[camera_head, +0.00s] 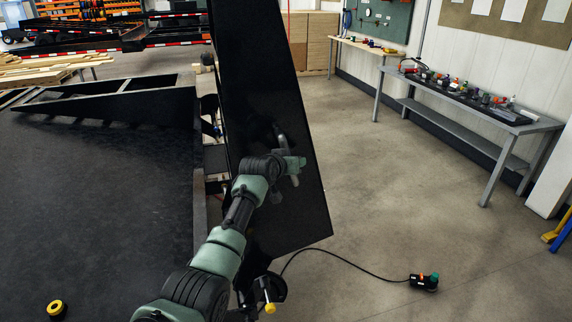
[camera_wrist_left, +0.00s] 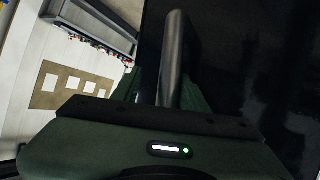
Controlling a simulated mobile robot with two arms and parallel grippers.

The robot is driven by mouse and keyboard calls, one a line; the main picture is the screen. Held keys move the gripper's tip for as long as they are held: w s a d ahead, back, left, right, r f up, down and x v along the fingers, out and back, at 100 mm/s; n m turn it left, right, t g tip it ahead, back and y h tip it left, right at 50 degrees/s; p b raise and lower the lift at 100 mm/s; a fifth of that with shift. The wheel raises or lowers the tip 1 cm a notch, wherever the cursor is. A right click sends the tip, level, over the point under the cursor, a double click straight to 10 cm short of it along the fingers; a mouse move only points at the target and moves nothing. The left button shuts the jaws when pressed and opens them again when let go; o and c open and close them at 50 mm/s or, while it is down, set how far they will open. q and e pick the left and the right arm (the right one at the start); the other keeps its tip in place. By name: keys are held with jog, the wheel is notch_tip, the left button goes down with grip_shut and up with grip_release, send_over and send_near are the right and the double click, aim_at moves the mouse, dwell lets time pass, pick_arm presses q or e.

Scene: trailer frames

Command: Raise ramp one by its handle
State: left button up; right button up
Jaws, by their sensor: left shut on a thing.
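Ramp one (camera_head: 262,75) is a long black panel standing steeply tilted at the edge of the black trailer deck (camera_head: 100,190). My left gripper (camera_head: 292,166) is at the ramp's face, in its lower middle part. It is shut on the handle, a grey metal bar that shows in the left wrist view (camera_wrist_left: 175,55) between the green fingers, with the dark ramp face beside it. In the head view the gripper hides part of the handle. My right gripper is in neither view.
A black cable runs over the floor to a small control box (camera_head: 424,282) at the right. A workbench with tools (camera_head: 470,95) stands along the right wall. A yellow-topped knob (camera_head: 57,308) sits on the deck. The floor right of the ramp is mostly clear.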

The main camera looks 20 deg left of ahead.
pick_arm(q)
jog(key=s+d+r+p, duration=0.1)
jog(key=s+d+p, duration=0.2)
jog(key=s, duration=0.6)
jog(key=s+d+r+p, duration=0.1)
jog(key=s+d+p, duration=0.2)
jog(key=s, duration=0.6)
jog(key=p, duration=0.2)
jog(key=shift+d+r+p, duration=0.3)
jog(key=shift+r+p, duration=0.1)
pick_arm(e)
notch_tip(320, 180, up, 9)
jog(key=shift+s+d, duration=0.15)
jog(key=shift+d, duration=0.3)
